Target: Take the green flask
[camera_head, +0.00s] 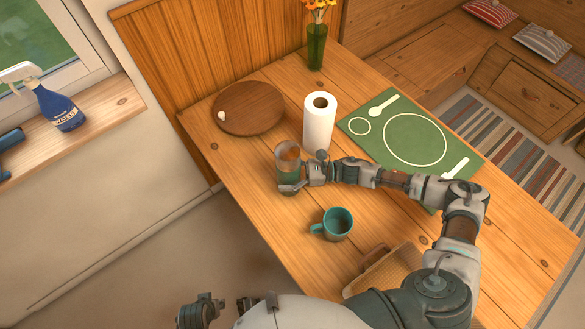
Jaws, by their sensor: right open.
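The green flask (288,161), a greenish see-through cylinder with a copper-brown top, stands upright on the wooden table, left of the paper towel roll. My right gripper (291,184) is open at the flask's lower right side. One finger crosses in front of the flask's lower part and hides some of it. I cannot tell whether the fingers touch it. A grey part of my left arm (201,311) shows at the bottom edge; its jaws cannot be made out.
A paper towel roll (319,124) stands close behind my right gripper. A teal mug (337,224) and a woven tray (390,277) are nearer. A round board (250,108), green placemat (400,120) and flower vase (316,48) lie farther back. The table's left edge is near the flask.

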